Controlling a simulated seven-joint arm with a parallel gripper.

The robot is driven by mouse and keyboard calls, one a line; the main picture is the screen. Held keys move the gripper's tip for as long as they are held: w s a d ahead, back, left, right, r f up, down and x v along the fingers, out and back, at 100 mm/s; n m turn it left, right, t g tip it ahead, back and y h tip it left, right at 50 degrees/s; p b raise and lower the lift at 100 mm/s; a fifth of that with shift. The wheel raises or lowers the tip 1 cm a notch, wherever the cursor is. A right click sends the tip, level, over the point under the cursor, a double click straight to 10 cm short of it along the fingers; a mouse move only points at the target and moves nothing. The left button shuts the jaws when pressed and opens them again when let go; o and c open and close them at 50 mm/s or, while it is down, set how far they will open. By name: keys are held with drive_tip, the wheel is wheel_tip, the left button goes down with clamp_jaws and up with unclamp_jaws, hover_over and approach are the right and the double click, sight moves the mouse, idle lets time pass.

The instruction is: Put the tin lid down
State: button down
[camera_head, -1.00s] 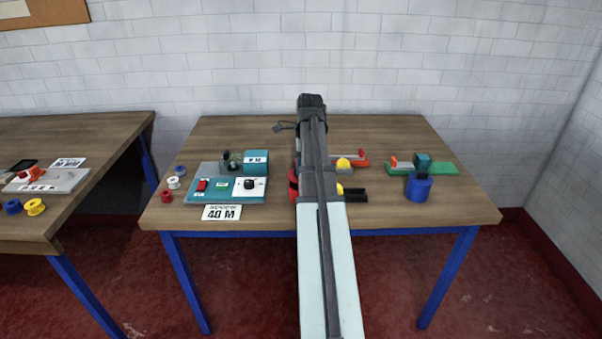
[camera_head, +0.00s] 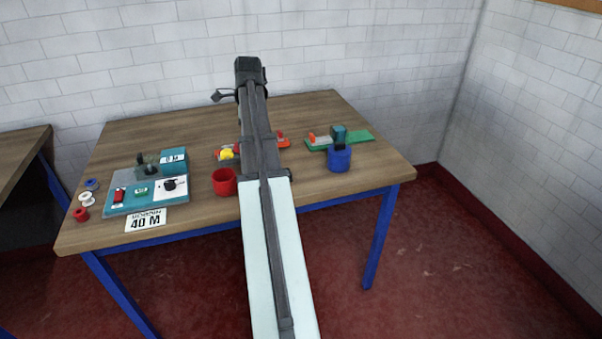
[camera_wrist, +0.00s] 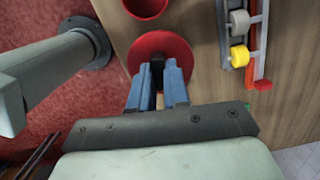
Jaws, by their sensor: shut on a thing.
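The tin lid (camera_wrist: 150,43) is a round red disc with a dark knob, seen in the wrist view. My gripper (camera_wrist: 158,72) is shut on the knob, its two blue-grey fingers on either side. The lid is beside the open red tin (camera_wrist: 146,6), whose rim is at the top of that view. The lid's height above the wooden table is hard to tell. In the head view the red tin (camera_head: 224,182) stands near the table's front edge, left of my arm. My gripper and the lid are hidden there by my arm.
A rail with grey and yellow rollers (camera_wrist: 238,45) lies right of the lid. A blue tin (camera_head: 339,160) stands further right, before a green-based fixture (camera_head: 352,140). A control panel (camera_head: 145,195), a "40 M" card (camera_head: 146,220) and small spools (camera_head: 86,199) are at left. The table's right front is clear.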

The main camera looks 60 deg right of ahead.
drive_tip(key=s+d+f+m, duration=0.3)
drive_tip(key=s+d+f, duration=0.1)
drive_tip(key=s+d, duration=0.8)
drive_tip(key=shift+s+d+f, duration=0.2)
drive_tip(key=shift+f, duration=1.6)
drive_tip(key=shift+s+d+f, duration=0.15)
drive_tip(key=shift+s+f, duration=0.05)
drive_tip(key=shift+f, duration=1.55)
drive_tip(key=shift+s+d+f, duration=0.2)
drive_tip(key=shift+f, duration=1.6)
drive_tip(key=shift+f, duration=0.1)
drive_tip(key=c, duration=1.1)
unclamp_jaws()
wheel_tip(320, 180, up, 12)
drive_tip(key=s, duration=0.1)
drive_tip(key=shift+s+d, duration=0.2)
drive_tip(key=shift+d, duration=0.05)
